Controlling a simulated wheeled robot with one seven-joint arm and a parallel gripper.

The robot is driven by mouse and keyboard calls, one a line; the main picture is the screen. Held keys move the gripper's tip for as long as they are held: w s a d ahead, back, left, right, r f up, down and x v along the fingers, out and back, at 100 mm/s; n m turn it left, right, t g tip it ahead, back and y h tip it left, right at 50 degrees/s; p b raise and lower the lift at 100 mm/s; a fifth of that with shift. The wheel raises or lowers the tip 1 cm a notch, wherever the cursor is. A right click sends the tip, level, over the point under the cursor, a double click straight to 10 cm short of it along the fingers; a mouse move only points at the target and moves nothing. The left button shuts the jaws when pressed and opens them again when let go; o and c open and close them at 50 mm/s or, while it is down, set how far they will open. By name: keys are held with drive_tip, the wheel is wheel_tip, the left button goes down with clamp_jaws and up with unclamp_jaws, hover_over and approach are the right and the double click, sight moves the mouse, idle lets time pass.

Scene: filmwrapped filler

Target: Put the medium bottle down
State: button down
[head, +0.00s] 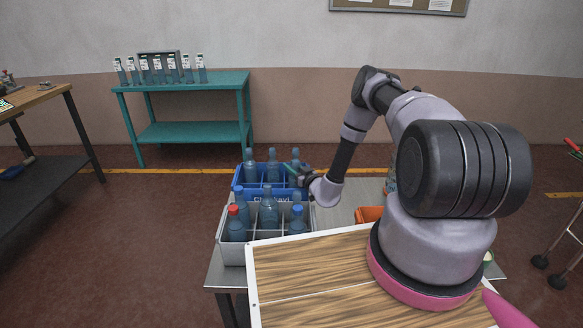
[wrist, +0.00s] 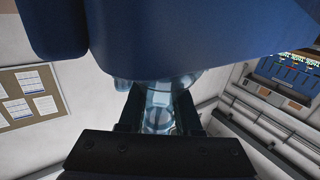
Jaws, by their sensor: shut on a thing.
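My gripper (head: 296,171) is at the right end of the blue crate (head: 238,184). In the wrist view, my gripper (wrist: 160,118) is shut on a translucent blue bottle (wrist: 160,98) seen between its two dark fingers. In the head view, a bottle (head: 295,157) stands up at the gripper, over the crate's right side; this appears to be the held one. Its base is hidden, so I cannot tell whether it touches the crate floor. Two other bottles, one at the left (head: 250,168) and one in the middle (head: 273,168), stand upright in the blue crate.
A grey divided crate (head: 232,254) in front holds several bottles, including a red-capped one (head: 236,225). An orange container (head: 369,214) is right of it. Several labelled bottles stand on a teal table (head: 225,83) behind. A large dark blue surface fills the wrist view's top.

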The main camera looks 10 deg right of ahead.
drive_tip(key=shift+f, duration=0.1)
drive_tip(key=c, duration=0.6)
unclamp_jaws()
